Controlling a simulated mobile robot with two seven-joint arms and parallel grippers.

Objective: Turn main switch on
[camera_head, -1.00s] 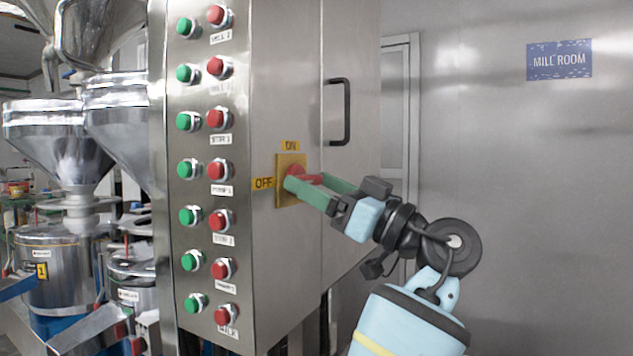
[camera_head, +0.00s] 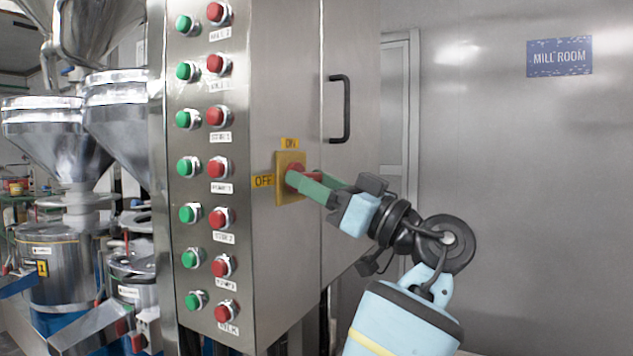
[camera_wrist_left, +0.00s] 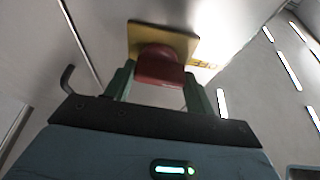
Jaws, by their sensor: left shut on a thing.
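The main switch is a red knob (camera_head: 295,170) on a yellow plate (camera_head: 283,198), on the side of a steel cabinet. An ON label (camera_head: 290,143) sits above the plate and an OFF label (camera_head: 263,181) to its left. My left gripper (camera_head: 301,180) has its green fingers shut on the knob, coming from the right. In the left wrist view, the red knob (camera_wrist_left: 160,66) sits between the two fingers, in front of the yellow plate (camera_wrist_left: 165,33). The fingers hide part of the knob, and its exact turn is hard to tell. My right gripper is not in view.
The cabinet front carries rows of green buttons (camera_head: 190,167) and red buttons (camera_head: 219,167). A black door handle (camera_head: 345,110) is above and right of the switch. Steel hoppers (camera_head: 45,140) stand at the left. The space before the right wall is open.

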